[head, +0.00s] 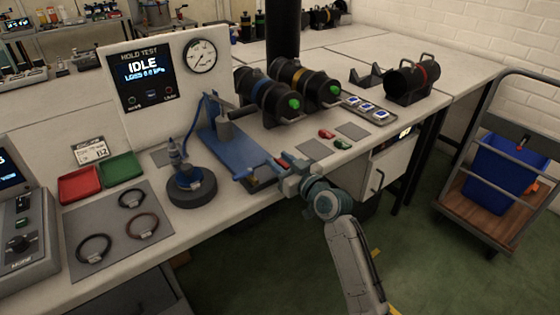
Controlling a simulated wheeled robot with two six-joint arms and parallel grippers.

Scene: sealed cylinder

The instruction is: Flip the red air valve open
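My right gripper (287,173) is at the table's front edge, beside the near end of a blue fixture (225,148). Its fingertips are small here, and I cannot tell whether they are open or shut. A small red part (282,162) shows right at the fingertips; it may be the red air valve, partly hidden by the gripper. I cannot tell whether they touch, or how the valve is turned. A small red piece (326,133) and a green piece (342,144) lie farther back on the table. My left gripper is not in view.
Two dark cylinders with green end knobs, one blue-banded (262,93) and one yellow-banded (301,80), lie behind the fixture. A hold-test panel (143,75) reads IDLE, with a gauge (200,55) beside it. A blue-topped device (191,183) stands left. A cart (468,200) stands right.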

